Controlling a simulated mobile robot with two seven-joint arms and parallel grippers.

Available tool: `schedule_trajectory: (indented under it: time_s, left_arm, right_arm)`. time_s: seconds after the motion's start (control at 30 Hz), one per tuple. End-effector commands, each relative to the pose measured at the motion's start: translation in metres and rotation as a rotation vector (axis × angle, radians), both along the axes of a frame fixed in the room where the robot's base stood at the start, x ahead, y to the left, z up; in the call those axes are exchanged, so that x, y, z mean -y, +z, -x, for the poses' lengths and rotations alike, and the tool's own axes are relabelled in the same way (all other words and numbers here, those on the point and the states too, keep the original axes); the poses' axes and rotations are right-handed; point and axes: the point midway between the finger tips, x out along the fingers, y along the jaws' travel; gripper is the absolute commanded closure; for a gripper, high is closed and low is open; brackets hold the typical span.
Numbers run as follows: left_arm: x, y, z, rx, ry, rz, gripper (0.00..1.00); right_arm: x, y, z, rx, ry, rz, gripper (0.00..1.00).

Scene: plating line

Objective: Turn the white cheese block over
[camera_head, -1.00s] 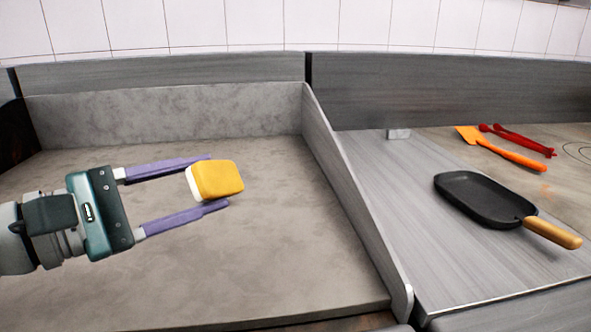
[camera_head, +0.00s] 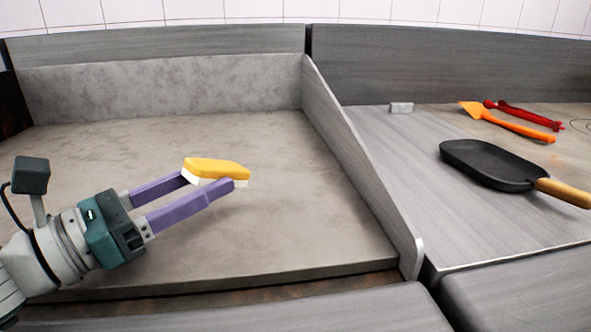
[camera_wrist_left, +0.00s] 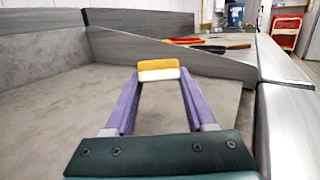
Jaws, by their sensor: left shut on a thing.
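The cheese block (camera_head: 216,168) is two-coloured, with an orange-yellow layer on top and a white layer underneath. It lies in or just over the left part of the grey stone work surface; I cannot tell whether it touches it. My left gripper (camera_head: 212,182) comes in from the left and is shut on the block, with its purple fingers on either side. The near finger hides part of the white layer. In the left wrist view the block (camera_wrist_left: 158,69) sits between the fingertips, yellow above white. My right gripper is not in view.
A low grey divider (camera_head: 360,160) runs along the right side of the work surface. Beyond it are a black pan (camera_head: 490,165) with a wooden handle, an orange spatula (camera_head: 505,122) and red tongs (camera_head: 530,117). The stone surface (camera_head: 300,215) around the block is clear.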

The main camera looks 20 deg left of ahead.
Motion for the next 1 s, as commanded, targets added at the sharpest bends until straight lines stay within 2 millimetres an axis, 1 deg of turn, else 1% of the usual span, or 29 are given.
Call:
schedule_trajectory:
  time_s: [0.13,0.17,0.43,0.47,0.73,1.0]
  left_arm:
    - [0.0,0.001,0.0,0.001,0.0,0.0,1.0]
    - [0.0,0.001,0.0,0.001,0.0,0.0,0.41]
    - [0.0,0.001,0.0,0.0,0.0,-0.001,0.11]
    - [0.0,0.001,0.0,0.001,0.0,-0.002,0.1]
    - [-0.001,0.002,0.002,0.0,0.0,-0.001,0.1]
    - [-0.011,0.016,0.025,-0.001,0.0,-0.002,0.1]
  right_arm:
    - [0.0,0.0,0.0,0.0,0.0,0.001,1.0]
    - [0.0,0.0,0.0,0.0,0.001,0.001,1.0]
    - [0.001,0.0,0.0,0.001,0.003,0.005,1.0]
    - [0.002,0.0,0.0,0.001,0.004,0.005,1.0]
    - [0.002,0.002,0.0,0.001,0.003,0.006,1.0]
    - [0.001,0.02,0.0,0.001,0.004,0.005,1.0]
